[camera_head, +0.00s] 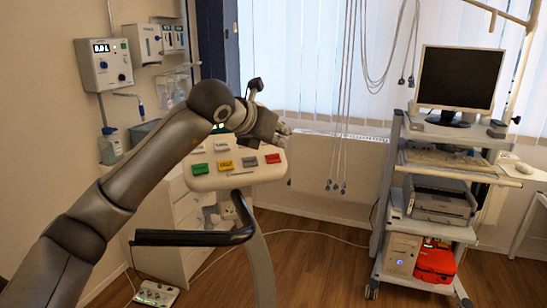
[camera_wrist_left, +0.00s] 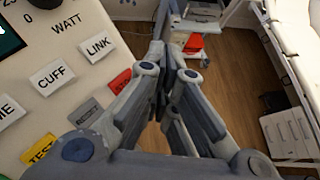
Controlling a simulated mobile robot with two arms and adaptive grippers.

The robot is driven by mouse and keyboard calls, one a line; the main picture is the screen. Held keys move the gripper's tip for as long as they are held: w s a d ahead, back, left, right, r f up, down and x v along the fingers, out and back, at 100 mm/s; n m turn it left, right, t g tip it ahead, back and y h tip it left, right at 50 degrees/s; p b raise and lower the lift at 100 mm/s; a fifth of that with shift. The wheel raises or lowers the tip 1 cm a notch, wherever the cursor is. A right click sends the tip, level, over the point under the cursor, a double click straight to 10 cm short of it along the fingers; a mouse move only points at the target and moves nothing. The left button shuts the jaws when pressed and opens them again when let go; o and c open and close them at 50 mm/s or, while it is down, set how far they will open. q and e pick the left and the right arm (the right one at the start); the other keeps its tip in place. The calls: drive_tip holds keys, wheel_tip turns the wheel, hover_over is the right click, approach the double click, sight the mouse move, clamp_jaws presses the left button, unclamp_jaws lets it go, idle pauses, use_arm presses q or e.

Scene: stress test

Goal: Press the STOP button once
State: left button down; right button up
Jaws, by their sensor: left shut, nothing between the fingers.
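The control panel (camera_head: 240,178) is a pale console with coloured buttons. It also fills the left of the left wrist view (camera_wrist_left: 60,105). A red button (camera_head: 273,158) sits at the right end of its lower row. In the left wrist view the red button (camera_wrist_left: 119,80) is partly covered by a finger of my gripper, and its label is cut off. My left gripper (camera_head: 284,129) is shut and empty. It hangs over the panel's upper right side, with its fingers (camera_wrist_left: 163,75) beside the red button. Contact cannot be told. My right gripper is not in view.
The row also has grey (camera_head: 250,161), yellow (camera_head: 225,165) and green (camera_head: 199,169) buttons. White LINK (camera_wrist_left: 98,47) and CUFF (camera_wrist_left: 52,77) buttons lie above. A black handlebar (camera_head: 195,237) stands in front.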

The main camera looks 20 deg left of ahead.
use_arm(q)
drive_tip(key=shift+s+d+r, duration=0.2)
drive_tip(key=shift+s+r, duration=0.05)
drive_tip(key=shift+r, duration=0.1)
drive_tip(key=s+d+r+p, duration=0.1)
drive_tip(key=s+d+r, duration=0.1)
drive_tip(key=r, duration=0.3)
drive_tip(key=shift+s+d+r, duration=0.25)
drive_tip(key=shift+s+d, duration=0.1)
drive_tip(key=shift+s, duration=0.35)
idle(0.6)
